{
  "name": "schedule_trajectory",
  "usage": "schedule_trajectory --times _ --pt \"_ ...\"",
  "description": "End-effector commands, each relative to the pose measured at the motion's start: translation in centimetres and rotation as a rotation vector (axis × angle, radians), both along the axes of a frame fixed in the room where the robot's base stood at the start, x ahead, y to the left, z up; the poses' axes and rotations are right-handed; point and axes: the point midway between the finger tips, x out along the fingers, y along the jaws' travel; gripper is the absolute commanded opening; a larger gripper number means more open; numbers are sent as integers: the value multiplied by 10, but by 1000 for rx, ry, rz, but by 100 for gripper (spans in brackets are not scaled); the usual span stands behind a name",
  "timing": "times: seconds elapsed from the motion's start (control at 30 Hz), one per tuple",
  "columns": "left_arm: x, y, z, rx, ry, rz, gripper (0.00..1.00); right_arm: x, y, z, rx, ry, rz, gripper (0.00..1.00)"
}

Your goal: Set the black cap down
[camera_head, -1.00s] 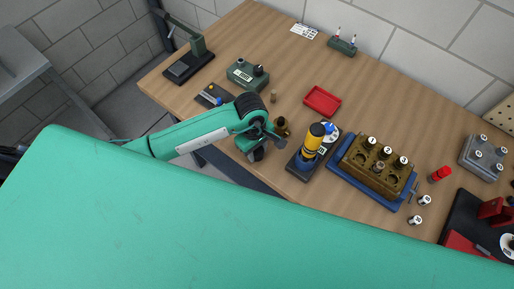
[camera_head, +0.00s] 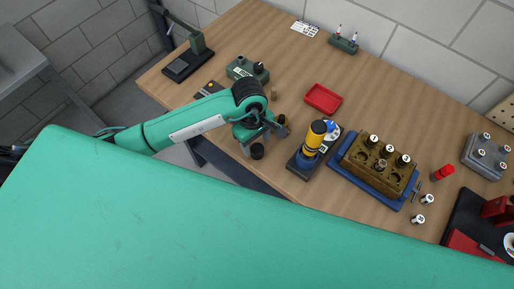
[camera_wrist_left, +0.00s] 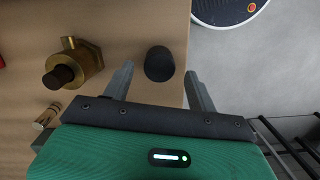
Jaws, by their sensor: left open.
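The black cap (camera_head: 257,151) stands near the front edge of the wooden table. In the left wrist view the black cap (camera_wrist_left: 159,63) shows as a dark round piece close to the table's edge. My left gripper (camera_head: 256,146) is open above it. In the wrist view the cap lies between the lines of the two spread fingers (camera_wrist_left: 158,82), with a gap on each side. The cap's underside is hidden, so its contact with the table cannot be fully judged.
A brass fitting (camera_wrist_left: 88,62) with a dark end stands beside the cap.

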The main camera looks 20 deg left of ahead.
Motion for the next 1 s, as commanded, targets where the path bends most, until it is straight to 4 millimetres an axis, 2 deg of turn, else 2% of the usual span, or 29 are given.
schedule_trajectory --times 0.03,0.2,0.43,0.6,1.0 --pt "2 2 8 0 -7 -2 58 0 0 -9 0 0 0 36" --pt "4 5 42 0 -6 -1 58 0 0 -20 0 0 0 36" --pt "5 8 73 1 -3 -1 58 0 0 -28 0 1 0 36" --pt "5 8 82 0 0 -1 58 0 -1 -30 -1 1 0 36" --pt "5 9 83 0 0 -1 58 0 -1 -30 -1 1 0 36"
